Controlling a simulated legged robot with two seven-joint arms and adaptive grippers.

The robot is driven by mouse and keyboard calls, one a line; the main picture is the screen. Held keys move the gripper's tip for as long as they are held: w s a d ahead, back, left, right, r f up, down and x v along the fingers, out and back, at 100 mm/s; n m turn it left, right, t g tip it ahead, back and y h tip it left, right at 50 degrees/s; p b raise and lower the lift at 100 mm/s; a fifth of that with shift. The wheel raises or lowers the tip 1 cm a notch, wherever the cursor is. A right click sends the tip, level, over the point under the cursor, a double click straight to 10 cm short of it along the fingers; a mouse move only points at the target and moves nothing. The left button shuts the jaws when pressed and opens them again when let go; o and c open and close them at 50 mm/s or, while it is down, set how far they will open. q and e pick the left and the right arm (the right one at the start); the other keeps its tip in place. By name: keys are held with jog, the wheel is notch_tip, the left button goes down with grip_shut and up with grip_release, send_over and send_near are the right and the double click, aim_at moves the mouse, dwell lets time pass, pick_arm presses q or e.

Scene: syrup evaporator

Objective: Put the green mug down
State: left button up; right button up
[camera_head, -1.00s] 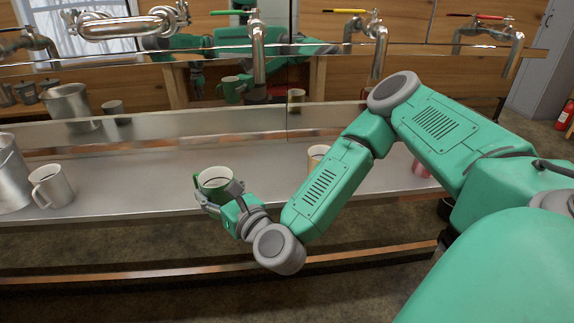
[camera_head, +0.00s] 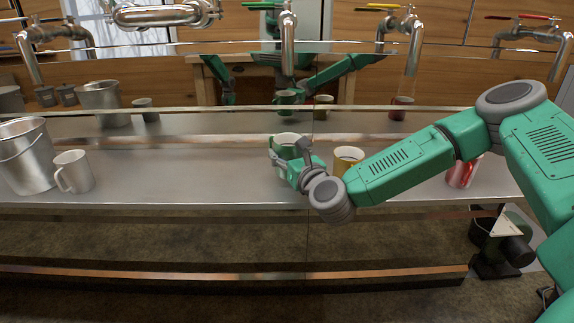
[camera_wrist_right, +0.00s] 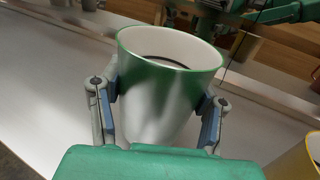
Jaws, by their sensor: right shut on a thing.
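The green mug (camera_head: 286,141) is at the middle of the steel shelf in the head view, with a white inside. In the right wrist view the mug (camera_wrist_right: 165,85) stands upright between the two fingers, its green rim fading to pale grey lower down. My right gripper (camera_head: 286,158) is shut on the mug's sides, one finger on each side. The mug's base is hidden, so I cannot tell whether it touches the shelf. My left gripper shows only as part of the reflection in the shiny back panel, too small to judge.
The steel shelf (camera_head: 185,180) has free room left of the mug. A white mug (camera_head: 76,172) and a metal bucket (camera_head: 24,158) stand at the left. A yellow mug (camera_head: 347,157) is close on the right, partly behind my arm. A red can-like thing (camera_head: 462,172) stands farther right.

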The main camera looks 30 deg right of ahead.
notch_tip(320, 180, down, 3)
jog(key=shift+r, duration=0.15)
jog(key=shift+a+r, duration=0.1)
jog(key=shift+a, duration=0.05)
jog(key=shift+b, duration=0.35)
jog(key=o, duration=1.2)
